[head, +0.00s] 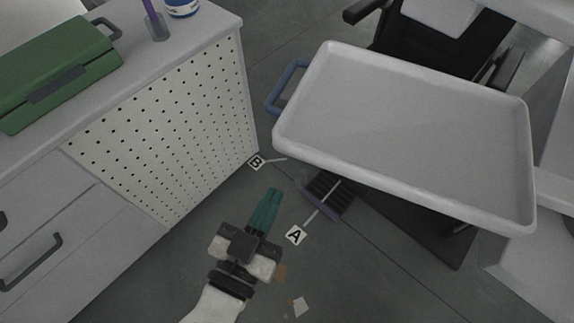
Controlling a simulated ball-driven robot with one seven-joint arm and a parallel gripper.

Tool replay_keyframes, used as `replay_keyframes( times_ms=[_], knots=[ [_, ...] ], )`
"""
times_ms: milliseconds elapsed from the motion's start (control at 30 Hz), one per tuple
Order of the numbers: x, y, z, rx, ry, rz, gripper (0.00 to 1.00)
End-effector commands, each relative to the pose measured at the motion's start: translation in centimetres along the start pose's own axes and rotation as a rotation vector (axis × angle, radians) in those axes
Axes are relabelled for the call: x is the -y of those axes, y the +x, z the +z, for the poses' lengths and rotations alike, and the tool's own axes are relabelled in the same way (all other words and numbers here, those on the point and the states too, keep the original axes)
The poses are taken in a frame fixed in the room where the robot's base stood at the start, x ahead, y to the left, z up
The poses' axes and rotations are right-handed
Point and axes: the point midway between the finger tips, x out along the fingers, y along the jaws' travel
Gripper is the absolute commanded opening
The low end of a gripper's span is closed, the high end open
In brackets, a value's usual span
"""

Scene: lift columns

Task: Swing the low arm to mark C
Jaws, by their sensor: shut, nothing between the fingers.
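A large white tray (400,130) with a raised rim hangs above the floor at the right. It has a blue handle (281,82) on its left end; I cannot tell for certain that this is the low arm. Mark A (295,235) and mark B (256,162) are white labels low in the scene, each with a thin light line beside it. Mark C is not in view. My gripper (274,194), with green fingers, is shut and empty. In the picture it is below mark B and left of mark A, apart from the handle.
A grey cabinet (200,50) with a perforated side stands at the left, with a green case (60,70) on top. A black chair (425,42) is behind the tray. A dark ribbed object (328,196) lies near mark A. Paper scraps (299,306) lie on the floor.

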Motion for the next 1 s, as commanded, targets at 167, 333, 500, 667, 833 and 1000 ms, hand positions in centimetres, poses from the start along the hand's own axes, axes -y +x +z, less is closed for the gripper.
replay_keyframes(
  times_ms=[167, 333, 500, 667, 833, 1000],
  knots=[
    [0.0, 3.3, -0.2, 0.000, -0.001, 0.003, 0.00],
    [-0.1, 5.5, -0.1, 0.001, -0.001, 0.003, 0.00],
    [-0.1, 6.4, 0.0, 0.001, 0.000, 0.002, 0.00],
    [0.0, 6.5, 0.1, 0.001, 0.000, 0.001, 0.00],
    [0.0, 6.5, 0.1, 0.001, 0.000, 0.001, 0.00],
    [0.4, 7.7, 0.4, -0.002, 0.001, 0.022, 0.00]
  ],
)
